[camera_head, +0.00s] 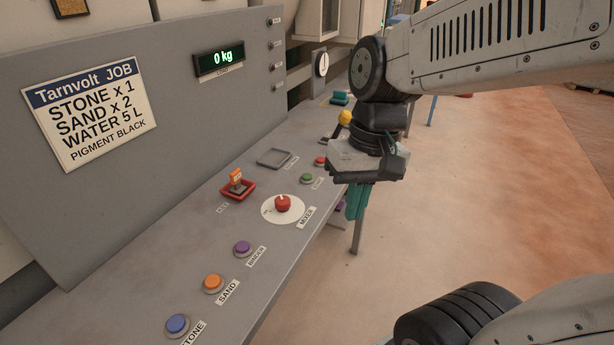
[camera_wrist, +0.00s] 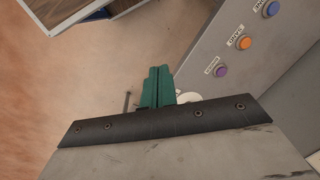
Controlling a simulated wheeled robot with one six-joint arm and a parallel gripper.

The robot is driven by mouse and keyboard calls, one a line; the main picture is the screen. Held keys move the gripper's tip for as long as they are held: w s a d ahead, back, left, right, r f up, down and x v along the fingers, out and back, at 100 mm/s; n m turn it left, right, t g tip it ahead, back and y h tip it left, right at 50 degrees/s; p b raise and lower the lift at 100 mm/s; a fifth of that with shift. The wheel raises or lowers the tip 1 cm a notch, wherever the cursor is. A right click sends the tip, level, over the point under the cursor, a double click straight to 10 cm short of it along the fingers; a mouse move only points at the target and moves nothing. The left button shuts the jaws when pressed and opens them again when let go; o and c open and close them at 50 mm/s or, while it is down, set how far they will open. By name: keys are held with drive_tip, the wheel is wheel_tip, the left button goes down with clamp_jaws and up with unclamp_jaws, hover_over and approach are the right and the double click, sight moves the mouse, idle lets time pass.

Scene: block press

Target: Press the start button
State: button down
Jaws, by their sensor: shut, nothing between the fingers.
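A green button (camera_head: 307,178) sits on the console near its right edge, with a small label beside it that I cannot read clearly. A red button (camera_head: 320,161) sits just beyond it. My gripper (camera_head: 357,205) has teal fingers, shut together and empty, pointing down. In the head view it hangs to the right of the green button, apparently past the console's edge and touching nothing. In the wrist view my gripper (camera_wrist: 158,72) is over the floor beside the console. The green and red buttons do not show there.
A red mixer knob (camera_head: 283,203) on a white disc, a red tray (camera_head: 238,191) holding an orange-tagged item, and purple (camera_head: 242,247), orange (camera_head: 213,282) and blue (camera_head: 177,323) buttons line the console. A yellow knob (camera_head: 345,117) stands behind my gripper. The display (camera_head: 219,60) reads 0 kg.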

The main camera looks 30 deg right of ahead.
drive_tip(key=w+a+f+m+t+y, duration=0.1)
drive_tip(key=w+f+m+y, duration=0.25)
drive_tip(key=w, duration=0.55)
drive_tip(key=m+t+h, duration=0.3)
drive_tip(key=m+t, duration=0.5)
drive_tip(key=m, duration=1)
hover_over(310, 177)
wheel_tip(310, 177, down, 3)
drive_tip(key=shift+r, duration=0.15)
drive_tip(key=shift+y, duration=0.25)
drive_tip(key=shift+f, duration=4.4)
drive_tip(key=shift+s+f, duration=0.1)
drive_tip(key=shift+f, duration=0.3)
